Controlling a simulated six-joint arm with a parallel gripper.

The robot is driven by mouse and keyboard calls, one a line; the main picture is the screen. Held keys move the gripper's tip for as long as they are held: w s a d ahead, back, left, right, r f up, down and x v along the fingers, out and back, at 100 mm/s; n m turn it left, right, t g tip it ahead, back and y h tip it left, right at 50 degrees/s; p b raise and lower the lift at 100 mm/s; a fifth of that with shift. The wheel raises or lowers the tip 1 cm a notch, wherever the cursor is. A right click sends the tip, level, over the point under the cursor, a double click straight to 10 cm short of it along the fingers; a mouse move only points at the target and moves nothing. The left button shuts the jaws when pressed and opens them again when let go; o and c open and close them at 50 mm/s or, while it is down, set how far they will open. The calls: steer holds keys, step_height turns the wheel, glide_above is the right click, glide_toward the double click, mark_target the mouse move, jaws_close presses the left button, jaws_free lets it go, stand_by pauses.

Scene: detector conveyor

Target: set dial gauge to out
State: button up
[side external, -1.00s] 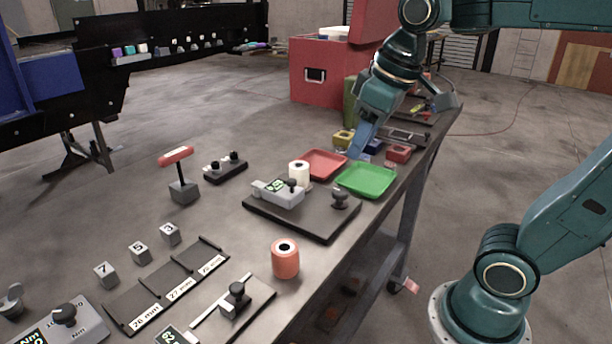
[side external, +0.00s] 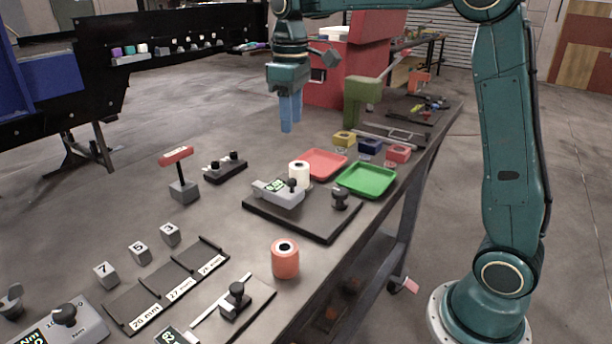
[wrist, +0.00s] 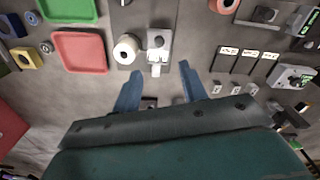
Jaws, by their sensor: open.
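I cannot tell for sure which device is the dial gauge. A slide device with a black knob (side external: 236,298) and a grey Nm box with a knob (side external: 70,322) stand nearer the front.
A red tray (side external: 322,163) and green tray (side external: 367,180) lie behind the plate. A red-handled T-shaped piece (side external: 178,170), a black two-knob box (side external: 225,168), numbered blocks (side external: 140,252), a slotted rack (side external: 165,287) and an orange roll (side external: 285,260) stand around.

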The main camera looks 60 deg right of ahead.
mark_target(292, 180)
steer(key=shift+w+d+f, duration=0.1)
steer(key=shift+w, duration=0.2)
steer(key=shift+f, duration=0.15)
step_height(292, 180, down, 14)
steer(key=shift+r, duration=0.2)
stand_by(0.5)
jaws_close()
